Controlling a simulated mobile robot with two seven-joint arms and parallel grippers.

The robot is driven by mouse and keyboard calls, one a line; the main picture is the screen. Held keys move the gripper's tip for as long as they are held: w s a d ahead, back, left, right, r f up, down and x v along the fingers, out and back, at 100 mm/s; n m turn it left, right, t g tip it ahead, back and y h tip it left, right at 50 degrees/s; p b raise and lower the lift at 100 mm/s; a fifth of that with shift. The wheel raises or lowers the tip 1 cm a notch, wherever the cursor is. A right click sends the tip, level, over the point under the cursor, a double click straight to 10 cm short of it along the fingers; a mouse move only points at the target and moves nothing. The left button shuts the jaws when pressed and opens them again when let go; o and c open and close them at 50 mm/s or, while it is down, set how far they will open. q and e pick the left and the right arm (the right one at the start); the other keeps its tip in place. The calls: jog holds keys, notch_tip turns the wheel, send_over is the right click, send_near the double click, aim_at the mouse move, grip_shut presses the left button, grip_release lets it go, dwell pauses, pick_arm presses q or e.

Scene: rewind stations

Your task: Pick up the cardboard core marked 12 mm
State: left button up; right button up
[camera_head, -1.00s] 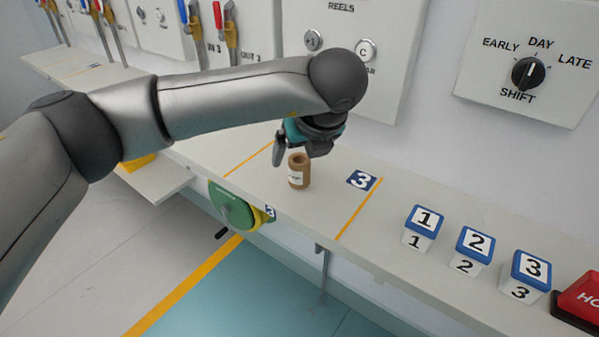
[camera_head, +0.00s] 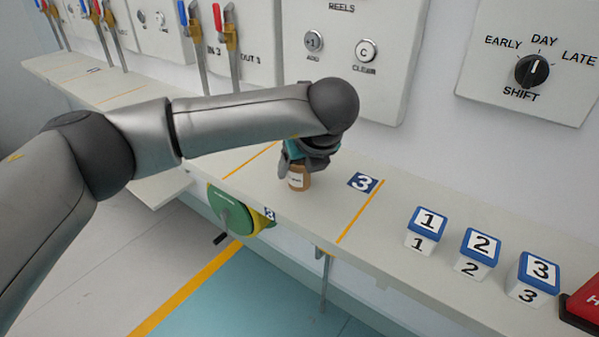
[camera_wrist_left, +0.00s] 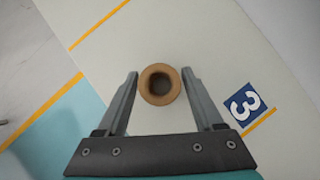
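In the head view the gripper hides the core's top. My right gripper is in neither view.
A blue 3 marker (camera_head: 362,182) and an orange line lie on the shelf (camera_head: 330,205) right of the core. Blocks numbered 1 (camera_head: 426,230), 2 (camera_head: 478,254) and 3 (camera_head: 533,277) stand farther right. A green reel (camera_head: 230,209) is below the shelf's front edge. A wall panel (camera_head: 375,30) rises behind.

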pick_arm(q)
grip_shut()
dwell(0.3)
